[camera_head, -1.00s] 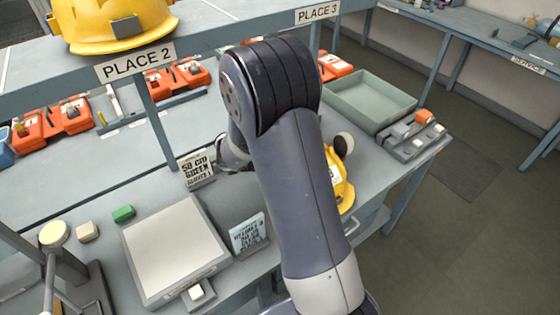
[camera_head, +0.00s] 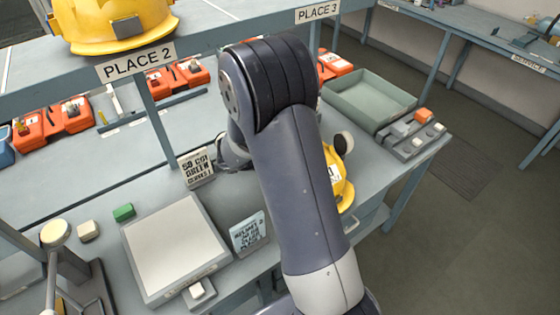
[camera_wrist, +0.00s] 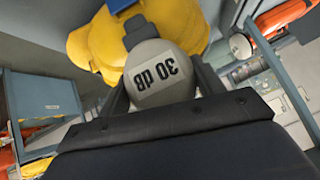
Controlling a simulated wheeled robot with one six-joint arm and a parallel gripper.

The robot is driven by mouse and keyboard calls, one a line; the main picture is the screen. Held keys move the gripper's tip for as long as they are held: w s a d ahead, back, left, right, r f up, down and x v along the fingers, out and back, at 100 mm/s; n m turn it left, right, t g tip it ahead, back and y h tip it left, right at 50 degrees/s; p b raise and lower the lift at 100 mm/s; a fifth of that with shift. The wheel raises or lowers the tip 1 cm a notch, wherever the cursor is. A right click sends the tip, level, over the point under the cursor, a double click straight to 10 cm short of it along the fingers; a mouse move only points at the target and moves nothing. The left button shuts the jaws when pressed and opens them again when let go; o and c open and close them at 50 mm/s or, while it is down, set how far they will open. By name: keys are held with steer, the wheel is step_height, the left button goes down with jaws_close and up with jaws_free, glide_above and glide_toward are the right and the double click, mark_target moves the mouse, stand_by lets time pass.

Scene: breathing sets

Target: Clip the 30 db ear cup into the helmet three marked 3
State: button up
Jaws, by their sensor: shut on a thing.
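In the wrist view my gripper (camera_wrist: 164,78) is shut on the grey, rounded ear cup (camera_wrist: 150,88), with a finger on each side of it. Its pale label reads "30 dB", upside down in the picture. A yellow helmet (camera_wrist: 95,45) lies right behind the cup; whether the two touch I cannot tell. In the head view a yellow helmet (camera_head: 346,192) on the bench is partly hidden behind my arm, with a white label cut off from view. A round pale and dark part (camera_head: 344,143) shows at its upper edge. My arm hides the gripper there.
A green-grey tray (camera_head: 369,98) and a grey block with buttons (camera_head: 412,140) stand at the bench's right end. Small signs (camera_head: 248,233) and a pale flat plate (camera_head: 172,247) stand left of my arm. Another yellow helmet (camera_head: 112,25) sits on the shelf above the "PLACE 2" sign (camera_head: 135,62).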

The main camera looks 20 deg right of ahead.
steer(key=shift+f+b, duration=0.85)
steer(key=shift+f, duration=1.15)
steer(key=o, duration=1.1)
steer(key=v, duration=1)
steer(key=shift+a+r, duration=0.25)
steer(key=shift+a, duration=0.1)
steer(key=x, duration=1.1)
steer(key=shift+s, duration=0.15)
steer(key=shift+r, duration=0.5)
